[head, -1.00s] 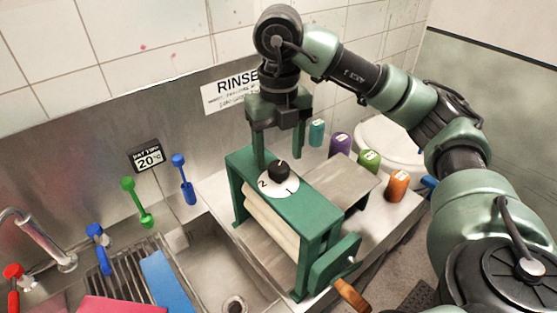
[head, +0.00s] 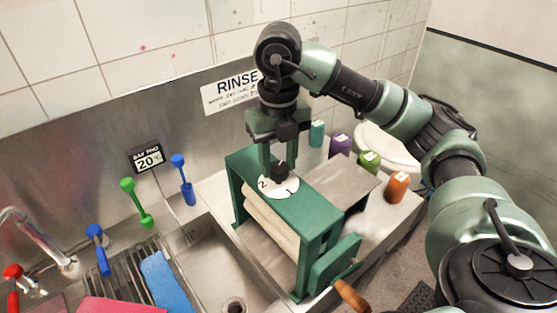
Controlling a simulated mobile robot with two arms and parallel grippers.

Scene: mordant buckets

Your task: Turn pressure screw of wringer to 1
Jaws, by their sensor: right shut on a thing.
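The green wringer (head: 315,212) with pale rollers (head: 270,222) stands on the metal counter beside the sink. On its top is the pressure screw, a black knob (head: 280,174) over a white dial (head: 281,188) marked 2 at left and 1 at front right. My right gripper (head: 279,160) comes from above, its fingers lowered and shut on the knob. The fingers hide part of the knob, so I cannot tell where its pointer stands. My left gripper is not in view.
A wooden-handled crank (head: 351,295) sticks out at the wringer's front right. Several coloured bottles, one orange (head: 397,187), stand to the right. The sink (head: 212,280), taps (head: 40,240) and a drain rack lie left. The wall with a sign (head: 232,92) is close behind.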

